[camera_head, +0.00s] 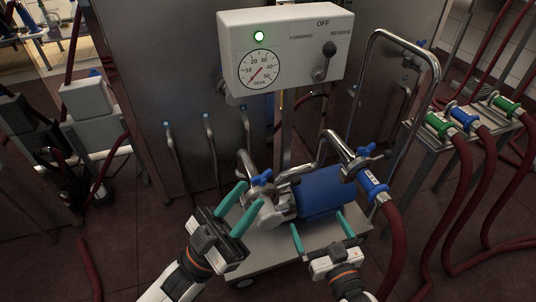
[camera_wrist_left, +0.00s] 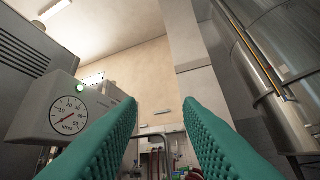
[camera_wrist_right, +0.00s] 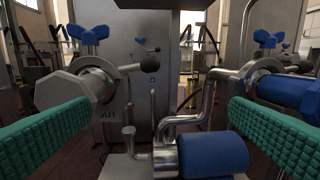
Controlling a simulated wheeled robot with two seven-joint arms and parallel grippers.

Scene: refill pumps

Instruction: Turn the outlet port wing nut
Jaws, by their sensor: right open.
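The pump has two ports with blue wing nuts. The outlet wing nut (camera_wrist_right: 88,35) sits on the left port in the right wrist view, above a pale hexagonal cap (camera_wrist_right: 65,92) and near an "OUT" label. In the head view this wing nut (camera_head: 262,178) is on the near left port. The other wing nut (camera_head: 366,150) is on the right port, where a hose joins. My left gripper (camera_head: 253,192) is open, its teal fingertips just below the outlet wing nut in the picture; contact is unclear. My right gripper (camera_head: 317,219) is open and empty in front of the blue motor (camera_head: 322,192).
A control box (camera_head: 285,48) with a gauge and lever stands above the pump. A bent metal handle (camera_head: 372,45) rises at right. A dark red hose (camera_head: 398,240) hangs from the right port. A rack (camera_head: 460,130) with several hoses stands further right.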

